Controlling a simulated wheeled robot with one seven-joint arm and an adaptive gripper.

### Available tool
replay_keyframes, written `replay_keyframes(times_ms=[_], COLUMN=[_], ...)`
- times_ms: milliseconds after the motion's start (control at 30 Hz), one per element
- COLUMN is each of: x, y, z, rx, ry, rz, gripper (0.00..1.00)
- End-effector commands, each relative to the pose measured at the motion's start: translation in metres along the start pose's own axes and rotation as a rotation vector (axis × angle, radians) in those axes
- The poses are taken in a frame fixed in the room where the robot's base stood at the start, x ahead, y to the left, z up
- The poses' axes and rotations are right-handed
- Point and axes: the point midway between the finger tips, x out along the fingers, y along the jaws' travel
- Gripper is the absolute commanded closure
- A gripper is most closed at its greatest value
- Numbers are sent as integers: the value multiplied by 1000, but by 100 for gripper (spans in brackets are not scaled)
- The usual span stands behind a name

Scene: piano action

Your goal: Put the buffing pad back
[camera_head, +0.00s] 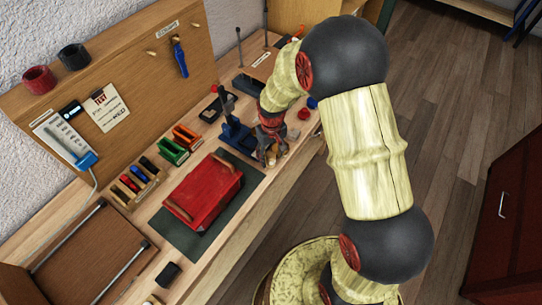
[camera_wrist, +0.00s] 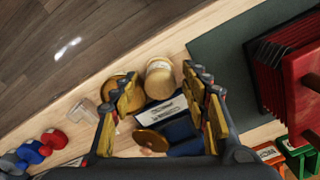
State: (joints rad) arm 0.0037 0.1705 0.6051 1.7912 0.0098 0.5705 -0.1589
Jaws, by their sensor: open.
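My gripper (camera_head: 268,148) is low over the bench, just right of a blue stand (camera_head: 235,132). In the wrist view its two fingers (camera_wrist: 156,80) are apart, with nothing clamped between them. A pale round-topped piece (camera_wrist: 160,78) and a tan disc (camera_wrist: 120,88) lie beyond and between the fingers; the left finger partly covers the disc. A brown disc (camera_wrist: 150,139) lies nearer, beside the stand's blue base (camera_wrist: 183,132) and a labelled plate (camera_wrist: 162,110). I cannot tell which of these round pieces is the buffing pad.
A red bellows box (camera_head: 203,190) lies on a dark green mat (camera_head: 190,238). Green (camera_head: 172,150) and orange (camera_head: 187,136) holders stand left of the gripper. A clear cup (camera_wrist: 84,112) and red (camera_wrist: 54,139) and blue knobs stand near the bench edge.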

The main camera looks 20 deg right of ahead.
Motion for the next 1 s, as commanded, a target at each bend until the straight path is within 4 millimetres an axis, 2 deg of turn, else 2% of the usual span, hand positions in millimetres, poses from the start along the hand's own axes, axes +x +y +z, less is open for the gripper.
replay_keyframes(times_ms=[400,767,867,1000], x=[-83,-124,-152,-213], y=[0,0,-2,-6], z=[-1,2,9,34], rx=[0,3,12,35], ry=[3,13,47,130], rz=[1,2,7,19], gripper=[54,54,54,54])
